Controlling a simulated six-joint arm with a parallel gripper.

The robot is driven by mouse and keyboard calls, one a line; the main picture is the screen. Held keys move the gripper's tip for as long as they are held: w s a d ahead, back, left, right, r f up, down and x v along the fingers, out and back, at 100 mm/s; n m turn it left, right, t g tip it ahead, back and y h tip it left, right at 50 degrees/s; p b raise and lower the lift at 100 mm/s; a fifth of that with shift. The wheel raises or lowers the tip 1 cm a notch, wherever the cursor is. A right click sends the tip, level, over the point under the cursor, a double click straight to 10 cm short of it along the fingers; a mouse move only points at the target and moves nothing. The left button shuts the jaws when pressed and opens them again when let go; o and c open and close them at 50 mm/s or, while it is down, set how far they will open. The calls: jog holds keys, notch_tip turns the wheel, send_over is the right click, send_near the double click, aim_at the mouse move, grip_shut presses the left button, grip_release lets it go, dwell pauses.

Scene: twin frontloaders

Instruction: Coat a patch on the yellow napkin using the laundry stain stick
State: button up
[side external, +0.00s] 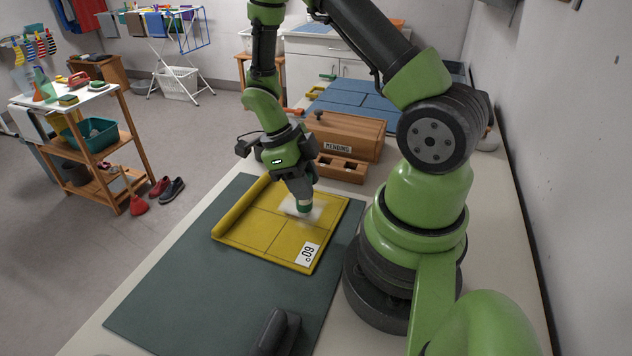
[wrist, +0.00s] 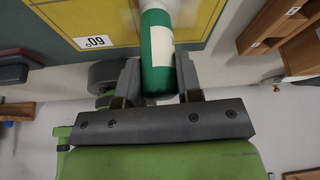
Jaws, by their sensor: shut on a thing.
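The yellow napkin (side external: 265,235) lies on a green mat, with dark lines dividing it, a rolled left edge and a white number label near its front right corner. It also shows at the top of the wrist view (wrist: 75,12). My gripper (side external: 301,194) is shut on the laundry stain stick (wrist: 157,45), which is green with a white label part. The stick points down at the napkin's back right section. A whitish patch (side external: 290,207) shows on the cloth around its tip. Whether the tip touches the cloth is not clear.
A wooden box marked MENDING (side external: 350,131) and a low wooden tray with compartments (side external: 341,168) stand behind the napkin. A dark block-like object (side external: 270,332) is at the front of the green mat (side external: 170,290).

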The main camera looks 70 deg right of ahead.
jog(key=shift+w+d, duration=0.15)
jog(key=shift+w, duration=2.95)
jog(key=shift+w+a, duration=0.15)
jog(key=shift+a, duration=0.5)
jog(key=shift+s+a, duration=0.15)
jog(key=shift+s, duration=2.3)
jog(key=shift+s+a, duration=0.1)
jog(key=shift+s, duration=2.3)
notch_tip(320, 180, up, 8)
jog(key=shift+d, duration=0.1)
